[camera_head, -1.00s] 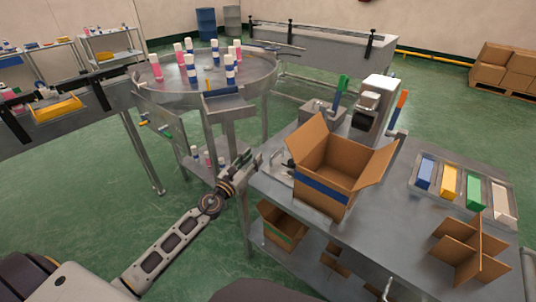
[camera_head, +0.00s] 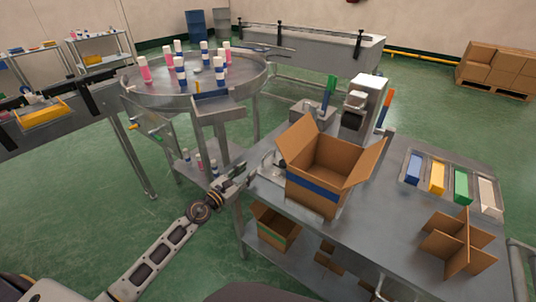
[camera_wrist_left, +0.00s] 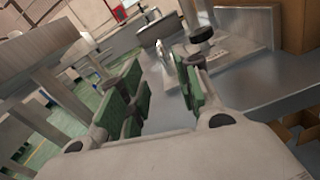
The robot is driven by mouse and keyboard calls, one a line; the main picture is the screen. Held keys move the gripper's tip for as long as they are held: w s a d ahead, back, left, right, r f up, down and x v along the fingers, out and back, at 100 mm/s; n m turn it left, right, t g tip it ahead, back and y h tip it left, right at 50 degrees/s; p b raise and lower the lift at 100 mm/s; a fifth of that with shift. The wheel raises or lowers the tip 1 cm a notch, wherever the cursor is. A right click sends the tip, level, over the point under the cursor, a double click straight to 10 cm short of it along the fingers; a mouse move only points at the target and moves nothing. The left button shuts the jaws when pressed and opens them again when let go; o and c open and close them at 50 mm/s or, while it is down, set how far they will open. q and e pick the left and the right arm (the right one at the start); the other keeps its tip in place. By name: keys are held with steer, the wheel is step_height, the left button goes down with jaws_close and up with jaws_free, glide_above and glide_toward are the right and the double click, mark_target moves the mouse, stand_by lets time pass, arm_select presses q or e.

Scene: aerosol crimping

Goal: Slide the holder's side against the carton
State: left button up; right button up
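The open brown carton (camera_head: 318,190) with a blue band stands on the steel bench, flaps spread. At its left is a small metal piece (camera_head: 272,163), which I take to be the holder, partly hidden by the carton. In the left wrist view, an upright metal plate with a flat base (camera_wrist_left: 247,32) stands beside the brown carton (camera_wrist_left: 299,24); any contact between them is unclear. My left gripper (camera_head: 240,170) is at the bench's left edge, short of the holder. Its green-padded fingers (camera_wrist_left: 165,95) are apart with nothing between them. My right gripper is out of view.
A cardboard divider (camera_head: 458,245) and a tray with coloured boxes (camera_head: 437,176) are on the bench's right. A crimping machine (camera_head: 362,105) stands behind the carton. A round table (camera_head: 150,95) with cans is at the left. Another carton (camera_head: 275,228) is on the lower shelf.

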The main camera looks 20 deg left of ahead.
mark_target(263, 157)
arm_select(q)
steer(key=shift+w, duration=0.2)
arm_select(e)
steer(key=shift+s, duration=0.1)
arm_select(q)
steer(key=shift+p+x, duration=0.3)
steer(key=shift+x, duration=1.7)
steer(key=shift+w+d, duration=0.3)
steer(key=shift+w, duration=0.35)
steer(key=shift+x, duration=2.4)
steer(key=shift+w+d, duration=0.25)
steer(key=shift+w, duration=0.4)
steer(key=shift+w+d+b, duration=0.15)
steer(key=shift+w+b, duration=0.15)
steer(key=shift+w, duration=0.2)
steer(key=shift+w+d, duration=0.15)
steer(key=shift+w, duration=0.15)
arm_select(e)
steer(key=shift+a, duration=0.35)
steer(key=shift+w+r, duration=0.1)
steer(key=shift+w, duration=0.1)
